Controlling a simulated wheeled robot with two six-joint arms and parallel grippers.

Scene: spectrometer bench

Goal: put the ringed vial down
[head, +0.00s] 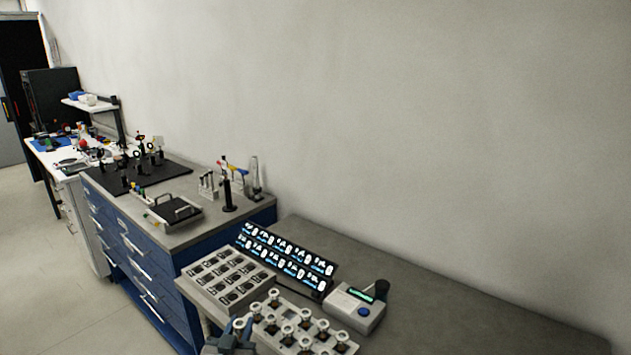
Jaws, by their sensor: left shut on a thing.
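My left gripper (236,332) is at the bottom edge of the head view, at the left end of a light rack. It is shut on a vial with a pale round top (239,324), of which only the top shows clearly. I cannot tell whether this vial is clear of the rack or touching it. The rack (262,338) holds several similar vials with pale ring-like tops. My right gripper is not in view.
Behind the rack is a light tray (214,292) with dark square cells. A lit black panel (318,290) leans behind it. A grey instrument (341,308) stands right of the rack. The bench (470,315) further right is bare. A blue cabinet (185,258) stands left.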

